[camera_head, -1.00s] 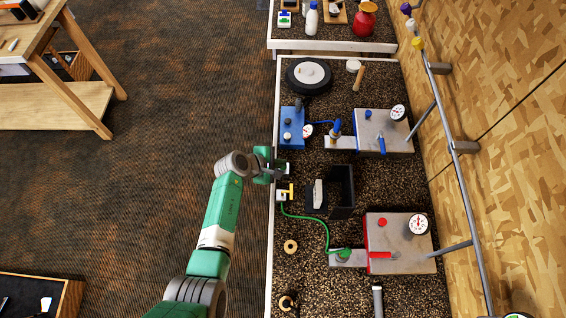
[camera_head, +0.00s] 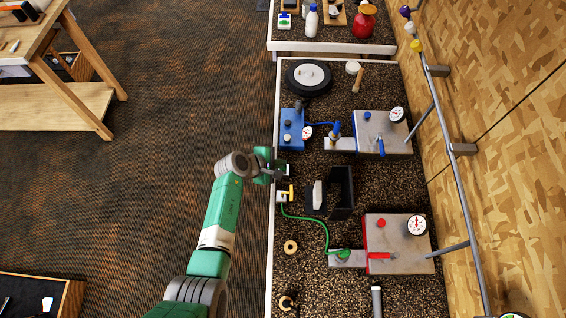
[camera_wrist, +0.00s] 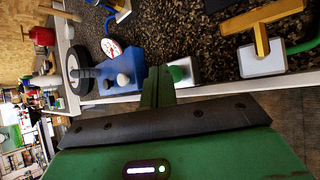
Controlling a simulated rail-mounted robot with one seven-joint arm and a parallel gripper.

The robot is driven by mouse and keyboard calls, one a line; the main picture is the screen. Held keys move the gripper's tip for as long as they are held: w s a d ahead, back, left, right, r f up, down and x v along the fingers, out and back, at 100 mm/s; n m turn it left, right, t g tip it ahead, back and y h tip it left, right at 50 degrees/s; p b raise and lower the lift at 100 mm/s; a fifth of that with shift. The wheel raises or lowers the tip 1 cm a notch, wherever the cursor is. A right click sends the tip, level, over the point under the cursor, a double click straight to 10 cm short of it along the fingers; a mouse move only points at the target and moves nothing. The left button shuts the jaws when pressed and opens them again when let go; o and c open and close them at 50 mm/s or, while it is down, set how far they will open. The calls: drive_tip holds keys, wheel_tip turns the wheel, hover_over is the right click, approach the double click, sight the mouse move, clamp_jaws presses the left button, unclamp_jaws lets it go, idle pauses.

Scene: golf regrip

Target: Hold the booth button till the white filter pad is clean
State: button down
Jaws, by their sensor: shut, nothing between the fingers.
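The booth (camera_head: 343,188) appears to be the black open box in the middle of the bench. A pale, whitish panel, apparently the filter pad (camera_head: 318,195), stands upright at its left side; it is too small to judge how clean its face is. My gripper (camera_head: 285,172) is over the bench's left edge, left of the booth. In the wrist view my gripper's fingers (camera_wrist: 159,73) are shut together with nothing between them. A green round button (camera_wrist: 178,73) on a pale box is right beside the fingertips; I cannot tell whether they touch or press it.
A yellow-handled valve (camera_head: 285,194) on a white block sits close below my gripper, with a green hose (camera_head: 324,226) running from it. A blue box (camera_head: 291,130) with knobs is just above. Red-marked (camera_head: 392,239) and blue-marked (camera_head: 380,132) gauge units stand at right.

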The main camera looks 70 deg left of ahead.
drive_tip(key=shift+r, duration=0.25)
wheel_tip(320, 180, up, 5)
drive_tip(key=p, duration=0.5)
drive_tip(key=shift+r, duration=0.1)
drive_tip(key=shift+w, duration=0.1)
idle(0.4)
